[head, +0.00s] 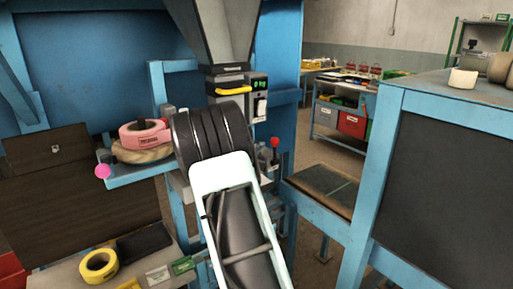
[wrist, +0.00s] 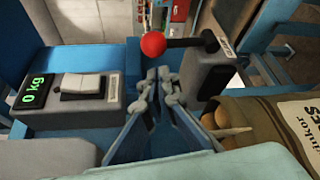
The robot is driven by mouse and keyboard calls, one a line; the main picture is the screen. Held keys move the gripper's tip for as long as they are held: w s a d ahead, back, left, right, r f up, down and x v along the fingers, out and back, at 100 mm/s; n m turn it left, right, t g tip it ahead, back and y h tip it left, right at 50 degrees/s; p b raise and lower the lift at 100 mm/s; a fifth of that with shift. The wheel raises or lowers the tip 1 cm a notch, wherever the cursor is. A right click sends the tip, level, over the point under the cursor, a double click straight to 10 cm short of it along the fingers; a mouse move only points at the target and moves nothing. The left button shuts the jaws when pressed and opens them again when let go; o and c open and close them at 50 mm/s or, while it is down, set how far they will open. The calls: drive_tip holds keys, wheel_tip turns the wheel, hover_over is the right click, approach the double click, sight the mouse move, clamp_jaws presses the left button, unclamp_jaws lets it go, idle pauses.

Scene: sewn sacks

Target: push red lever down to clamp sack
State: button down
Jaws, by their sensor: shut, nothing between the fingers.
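The red lever knob (wrist: 153,44) sits on a dark rod that runs right into a dark grey housing in the wrist view. It also shows in the head view as a red ball (head: 275,142) on a short stem, right of my arm. My gripper (wrist: 159,76) is shut and empty, its fingertips close to the knob in the picture; I cannot tell whether they touch it. A brown sack (wrist: 270,125) with a white printed label lies at the lower right of the wrist view, with potatoes showing at its mouth. In the head view my arm hides the gripper and the sack.
A display reading 0 kg (wrist: 32,92) and a white rocker switch (wrist: 82,86) are left of my gripper. In the head view a metal hopper (head: 217,35) with a yellow handle stands above. A shelf with pink tape (head: 145,134) is left; a blue-framed table (head: 440,90) is right.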

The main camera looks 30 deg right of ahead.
sight(274, 151)
drive_tip(key=shift+p+x, duration=0.55)
drive_tip(key=shift+x, duration=2.25)
drive_tip(key=shift+s+a+f+b, duration=0.1)
drive_tip(key=shift+s+f+b, duration=0.1)
drive_tip(key=shift+b, duration=1.05)
